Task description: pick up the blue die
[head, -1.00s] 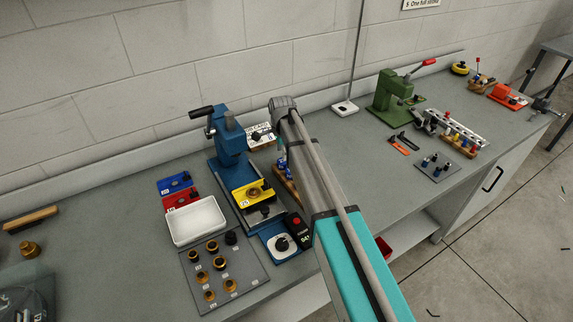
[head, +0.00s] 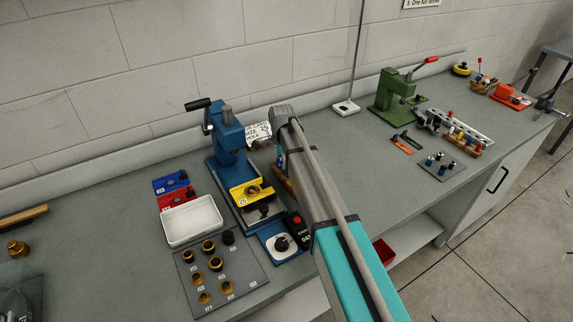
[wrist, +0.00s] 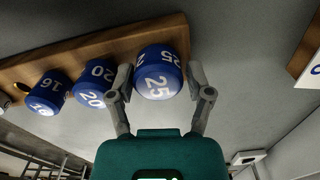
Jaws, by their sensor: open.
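Contact cannot be told. Blue cylinders marked 20 (wrist: 94,84) and 16 (wrist: 46,92) stand beside it along a wooden rack (wrist: 100,45). In the head view my arm hides the gripper and most of the rack, right of the press.
A white tray (head: 192,220) and a grey board (head: 250,272) with brass rings lie in front.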

